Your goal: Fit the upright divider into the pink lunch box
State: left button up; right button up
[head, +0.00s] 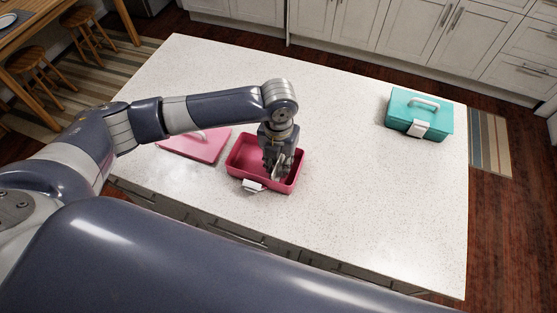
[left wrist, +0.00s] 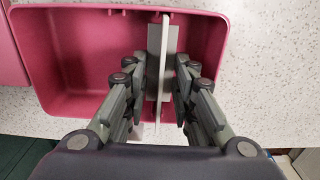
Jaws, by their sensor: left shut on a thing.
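The pink lunch box (head: 242,163) stands open on the white counter near its front edge, with a white latch (head: 252,185) on its front. It also fills the upper part of the left wrist view (left wrist: 75,60). My left gripper (head: 278,172) points down into the right part of the box. It is shut on the divider, a thin pale grey plate (left wrist: 166,40), held upright across the box between the fingers (left wrist: 163,95). The fingers hide part of the divider, and I cannot tell whether its lower edge touches the box floor. My right gripper is not in view.
The pink lid (head: 198,148) lies flat on the counter just left of the box. A closed teal lunch box (head: 420,112) stands at the far right of the counter (head: 350,150). The middle and right front are clear.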

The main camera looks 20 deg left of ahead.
pick_arm(q)
jog(key=shift+f+b, duration=0.6)
jog(key=shift+f, duration=0.6)
jog(key=o, duration=1)
jog(key=shift+c, duration=0.2)
notch_tip(320, 180, up, 12)
jog(key=shift+s+f, duration=0.1)
